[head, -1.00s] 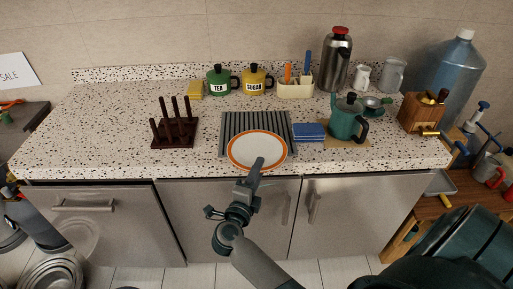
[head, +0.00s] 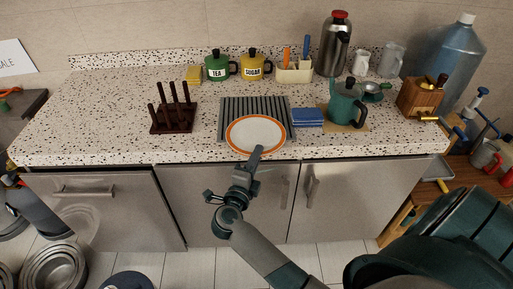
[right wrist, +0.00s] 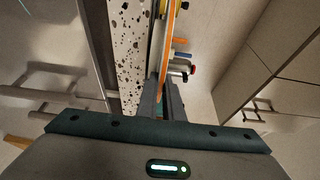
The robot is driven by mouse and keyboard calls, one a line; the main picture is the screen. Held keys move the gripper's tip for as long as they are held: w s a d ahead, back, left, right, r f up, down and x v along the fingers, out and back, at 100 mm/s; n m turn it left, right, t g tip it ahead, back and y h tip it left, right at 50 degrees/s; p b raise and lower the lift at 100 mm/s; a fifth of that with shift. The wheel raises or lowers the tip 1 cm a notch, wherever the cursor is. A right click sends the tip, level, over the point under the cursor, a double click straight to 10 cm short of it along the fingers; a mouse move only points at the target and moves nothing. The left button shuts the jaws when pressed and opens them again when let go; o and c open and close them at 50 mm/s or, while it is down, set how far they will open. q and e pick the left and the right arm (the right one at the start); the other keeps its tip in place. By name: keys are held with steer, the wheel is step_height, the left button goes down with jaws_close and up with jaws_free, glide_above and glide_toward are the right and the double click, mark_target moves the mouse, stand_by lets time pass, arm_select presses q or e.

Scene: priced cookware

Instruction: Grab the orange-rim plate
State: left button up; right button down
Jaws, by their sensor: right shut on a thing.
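The orange-rim plate (head: 255,131) is white with an orange ring. In the head view it is at the front middle of the counter, in front of or over a grey ribbed rack (head: 232,106). My right gripper (head: 257,152) is shut on the near edge of the plate. In the right wrist view the plate (right wrist: 166,50) shows nearly edge-on, running up from between the fingers (right wrist: 161,98). I cannot tell whether the plate touches the rack. My left gripper is not clearly in view.
A dark pegged stand (head: 172,119) is left of the rack. Blue folded cloths (head: 308,117) and a green pot (head: 343,105) are close on the right. The left of the counter is clear.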

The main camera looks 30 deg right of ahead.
steer(key=shift+r, duration=0.5)
steer(key=r, duration=0.2)
steer(key=r+b, duration=0.1)
steer(key=shift+s+d+r, duration=0.2)
steer(key=shift+d, duration=0.05)
steer(key=s+d+r, duration=0.5)
steer(key=d+r, duration=0.1)
steer(key=d, duration=0.3)
steer(key=shift+s+d+r+b, duration=0.2)
steer(key=shift+s+r+b, duration=0.1)
steer(key=shift+s+b, duration=0.1)
